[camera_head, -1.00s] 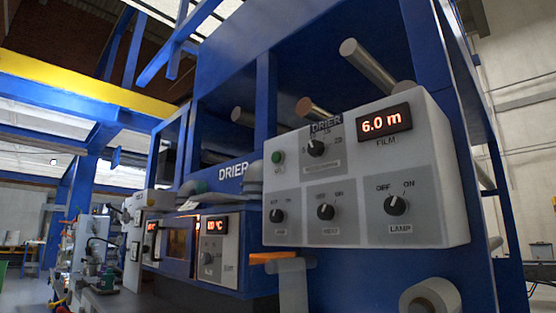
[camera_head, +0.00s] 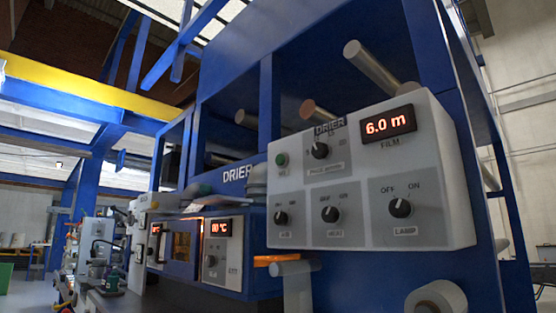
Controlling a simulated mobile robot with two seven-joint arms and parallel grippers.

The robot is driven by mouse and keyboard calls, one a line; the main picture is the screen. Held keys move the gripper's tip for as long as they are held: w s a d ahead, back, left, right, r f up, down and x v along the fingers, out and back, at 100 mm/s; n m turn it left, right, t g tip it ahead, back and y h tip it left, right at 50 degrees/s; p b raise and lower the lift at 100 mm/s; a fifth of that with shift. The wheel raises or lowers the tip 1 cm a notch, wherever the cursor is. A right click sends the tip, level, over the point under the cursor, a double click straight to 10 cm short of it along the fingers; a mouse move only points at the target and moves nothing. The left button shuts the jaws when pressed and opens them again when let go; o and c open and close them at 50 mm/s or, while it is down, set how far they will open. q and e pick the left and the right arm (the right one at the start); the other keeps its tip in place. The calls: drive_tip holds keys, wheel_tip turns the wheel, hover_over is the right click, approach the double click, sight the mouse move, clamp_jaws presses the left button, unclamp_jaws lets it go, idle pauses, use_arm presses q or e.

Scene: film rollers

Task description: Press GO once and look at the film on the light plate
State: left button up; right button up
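A pale grey control panel (camera_head: 355,228) is fixed to the blue machine at the right. The red film display (camera_head: 388,126) reads 6.0 m. A black knob (camera_head: 320,150) sits beside the button, and a lamp knob (camera_head: 400,208) is at the lower right between OFF and ON marks. No film on a light plate can be made out. Neither of my grippers shows.
The blue drier frame (camera_head: 233,113) carries several metal rollers, one (camera_head: 368,65) sticking out at the upper right. An oven unit (camera_head: 222,255) with a red temperature display is at the left. A pale roll (camera_head: 440,299) is at the bottom right. Open floor lies at the far left.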

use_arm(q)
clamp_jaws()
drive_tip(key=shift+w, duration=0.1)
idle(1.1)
